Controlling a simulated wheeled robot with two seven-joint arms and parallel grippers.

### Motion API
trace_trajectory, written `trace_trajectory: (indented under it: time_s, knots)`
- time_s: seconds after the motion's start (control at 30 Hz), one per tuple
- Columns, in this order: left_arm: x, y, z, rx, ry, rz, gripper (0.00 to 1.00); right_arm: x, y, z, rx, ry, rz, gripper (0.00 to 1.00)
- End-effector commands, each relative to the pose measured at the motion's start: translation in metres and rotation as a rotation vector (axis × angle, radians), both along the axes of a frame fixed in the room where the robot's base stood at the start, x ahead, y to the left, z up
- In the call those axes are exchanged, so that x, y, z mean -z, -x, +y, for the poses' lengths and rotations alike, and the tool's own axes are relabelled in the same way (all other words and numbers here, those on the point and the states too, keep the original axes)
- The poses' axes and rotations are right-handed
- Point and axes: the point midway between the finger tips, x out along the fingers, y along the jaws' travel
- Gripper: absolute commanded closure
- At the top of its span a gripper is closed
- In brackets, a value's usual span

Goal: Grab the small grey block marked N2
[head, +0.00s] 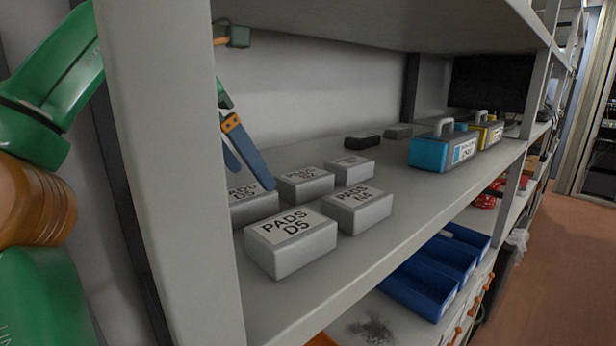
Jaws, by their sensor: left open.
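Several light grey blocks with white PADS labels stand on the shelf board (405,205). The front block (290,257) reads D5, the one right of it (360,215) reads N4, and the one at the left (253,208) reads D5. The marks on the middle block (305,190) and the back block (351,173) are too small to read surely, so I cannot tell which is N2. My left gripper (249,160) is open, fingers pointing down, above and behind the left D5 block, partly hidden by the post. My right gripper is not in view.
A grey shelf post (175,170) stands close in front, between my left arm and the blocks. A black block (363,142), a small grey block (398,131), a blue cartridge (430,152) and a yellow one (487,134) stand farther back. Blue bins (425,290) are below.

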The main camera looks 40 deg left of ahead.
Motion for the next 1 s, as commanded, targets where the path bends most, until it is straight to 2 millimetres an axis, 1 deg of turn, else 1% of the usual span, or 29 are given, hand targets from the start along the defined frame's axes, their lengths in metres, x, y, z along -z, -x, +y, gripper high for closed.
trace_trajectory:
  time_s: [0.03, 0.1, 0.2, 0.3, 0.4, 0.43, 0.5, 0.53, 0.6, 0.67, 0.73, 0.9, 0.97, 1.0]
  knots:
    - [-0.005, -0.013, -0.001, 0.0, -0.001, 0.007, 0.0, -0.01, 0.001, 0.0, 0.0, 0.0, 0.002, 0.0]
    - [-0.006, -0.033, -0.003, 0.0, 0.0, 0.007, 0.0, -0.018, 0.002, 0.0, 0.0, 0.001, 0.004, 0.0]
    - [-0.005, -0.056, -0.005, 0.001, 0.001, 0.006, 0.0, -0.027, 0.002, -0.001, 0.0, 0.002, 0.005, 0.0]
    - [-0.004, -0.071, -0.006, 0.001, 0.001, 0.003, 0.0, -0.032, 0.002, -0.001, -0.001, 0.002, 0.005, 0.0]
    - [-0.004, -0.082, -0.007, 0.001, 0.001, 0.004, 0.0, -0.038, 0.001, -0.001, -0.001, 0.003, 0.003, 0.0]
    - [0.001, -0.086, -0.007, 0.001, 0.001, 0.004, 0.0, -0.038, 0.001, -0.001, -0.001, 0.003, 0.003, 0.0]
    - [0.018, -0.093, -0.008, 0.003, 0.003, 0.004, 0.0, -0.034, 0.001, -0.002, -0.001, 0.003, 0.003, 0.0]
    - [0.024, -0.096, -0.008, 0.003, 0.003, 0.003, 0.0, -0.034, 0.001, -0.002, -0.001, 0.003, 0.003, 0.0]
    - [0.035, -0.103, -0.008, 0.001, 0.003, 0.003, 0.0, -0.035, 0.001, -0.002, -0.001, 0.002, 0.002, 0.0]
    - [0.041, -0.106, -0.009, -0.001, 0.003, 0.002, 0.0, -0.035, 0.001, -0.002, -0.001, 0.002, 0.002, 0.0]
    - [0.043, -0.108, -0.009, -0.001, 0.003, 0.0, 0.0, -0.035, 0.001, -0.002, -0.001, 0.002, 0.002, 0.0]
    - [0.043, -0.108, -0.009, -0.001, 0.002, -0.001, 0.0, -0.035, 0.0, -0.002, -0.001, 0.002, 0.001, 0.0]
    - [0.043, -0.108, -0.009, -0.001, 0.002, -0.001, 0.16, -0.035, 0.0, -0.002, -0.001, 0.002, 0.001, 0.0]
    - [0.043, -0.108, -0.009, -0.001, 0.002, -0.001, 0.27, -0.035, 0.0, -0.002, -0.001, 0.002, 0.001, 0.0]
